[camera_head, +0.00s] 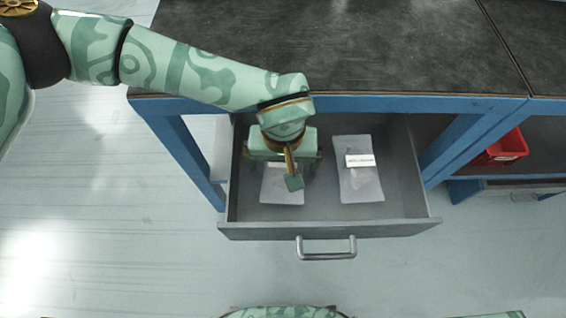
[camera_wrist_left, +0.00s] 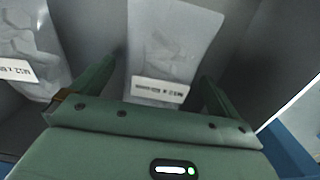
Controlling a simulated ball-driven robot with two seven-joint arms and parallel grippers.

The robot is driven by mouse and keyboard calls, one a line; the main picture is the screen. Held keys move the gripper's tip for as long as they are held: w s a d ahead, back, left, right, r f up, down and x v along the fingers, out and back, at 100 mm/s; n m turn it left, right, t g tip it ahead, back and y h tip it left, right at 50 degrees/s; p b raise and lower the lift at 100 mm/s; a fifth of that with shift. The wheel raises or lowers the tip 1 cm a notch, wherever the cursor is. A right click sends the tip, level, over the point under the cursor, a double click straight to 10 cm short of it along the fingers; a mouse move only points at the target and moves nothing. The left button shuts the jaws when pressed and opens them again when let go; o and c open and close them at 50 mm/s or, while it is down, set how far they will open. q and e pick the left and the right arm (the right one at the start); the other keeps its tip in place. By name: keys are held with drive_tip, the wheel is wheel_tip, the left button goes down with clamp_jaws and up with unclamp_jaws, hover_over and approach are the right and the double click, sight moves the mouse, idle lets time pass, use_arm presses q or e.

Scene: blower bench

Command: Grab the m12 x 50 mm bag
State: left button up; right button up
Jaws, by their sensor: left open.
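Two clear plastic bags with white labels lie flat in an open grey drawer. In the head view the left bag (camera_head: 283,191) is partly hidden under my left gripper (camera_head: 285,168); the right bag (camera_head: 361,185) lies beside it, uncovered. My left gripper is open and points down over the left bag. In the left wrist view one bag (camera_wrist_left: 172,45) lies between the spread fingers, its label starting with M12, the length too blurred to read surely. The other bag (camera_wrist_left: 35,45) is at the left; its label also seems to start with M12. My right gripper is out of view.
The drawer (camera_head: 330,231) has raised walls and a metal handle (camera_head: 326,252) at its front. The dark bench top (camera_head: 370,45) with its blue frame overhangs the drawer's back. A red bin (camera_head: 505,150) stands on a shelf at the right.

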use_arm(q)
drive_tip(key=shift+f, duration=0.15)
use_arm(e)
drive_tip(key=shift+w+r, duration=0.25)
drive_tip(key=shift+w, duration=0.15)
use_arm(q)
drive_tip(key=c, duration=1.3)
drive_tip(key=shift+c, duration=0.2)
